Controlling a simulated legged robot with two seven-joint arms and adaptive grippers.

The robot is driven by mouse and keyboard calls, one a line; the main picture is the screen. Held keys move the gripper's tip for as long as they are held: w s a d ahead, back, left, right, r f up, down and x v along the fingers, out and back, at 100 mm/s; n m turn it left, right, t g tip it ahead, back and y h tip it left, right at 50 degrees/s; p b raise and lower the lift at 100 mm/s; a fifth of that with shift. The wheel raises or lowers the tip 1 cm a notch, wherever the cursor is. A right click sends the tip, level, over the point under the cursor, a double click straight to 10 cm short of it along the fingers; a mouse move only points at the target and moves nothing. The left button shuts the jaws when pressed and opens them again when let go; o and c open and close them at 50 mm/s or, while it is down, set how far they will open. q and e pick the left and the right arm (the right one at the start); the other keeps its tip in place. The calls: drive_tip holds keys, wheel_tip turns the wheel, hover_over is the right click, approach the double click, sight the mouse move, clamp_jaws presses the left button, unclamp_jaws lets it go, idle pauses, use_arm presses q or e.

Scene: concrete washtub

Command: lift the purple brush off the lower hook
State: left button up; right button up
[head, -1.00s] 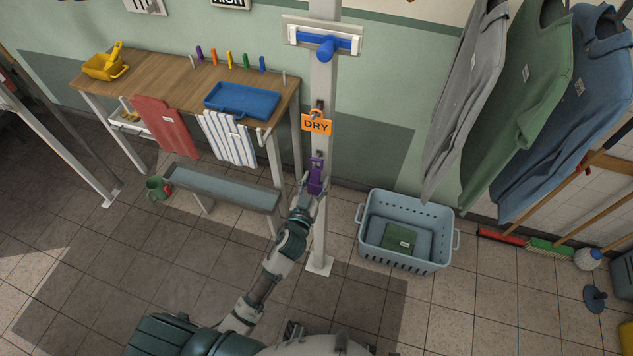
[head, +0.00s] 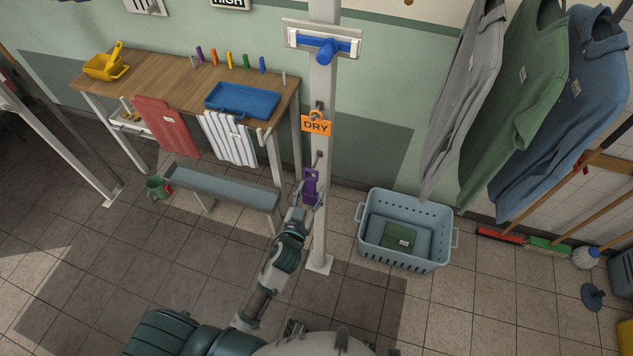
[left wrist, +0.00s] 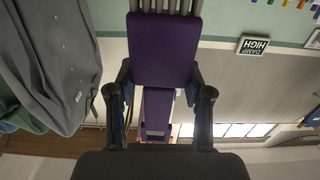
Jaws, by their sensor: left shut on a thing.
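The purple brush (head: 310,188) is in my left gripper (head: 307,203), in front of the white post (head: 320,225). The lower hook (head: 318,156) shows bare on the post, just above the brush's top end, with a small gap between them. In the left wrist view, the purple brush (left wrist: 165,50) stands between the two dark fingers of my left gripper (left wrist: 161,95), which are shut on it. The orange DRY tag (head: 316,125) hangs from the upper hook (head: 319,106). My right gripper is not in view.
A blue-grey basket (head: 405,262) holding a green folded item stands right of the post. A wooden bench (head: 165,80) and a low grey trough (head: 220,186) are to the left. Shirts (head: 530,90) hang at the right.

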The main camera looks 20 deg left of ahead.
use_arm(q)
drive_tip(key=shift+s+a, duration=0.1)
drive_tip(key=shift+s, duration=2.9)
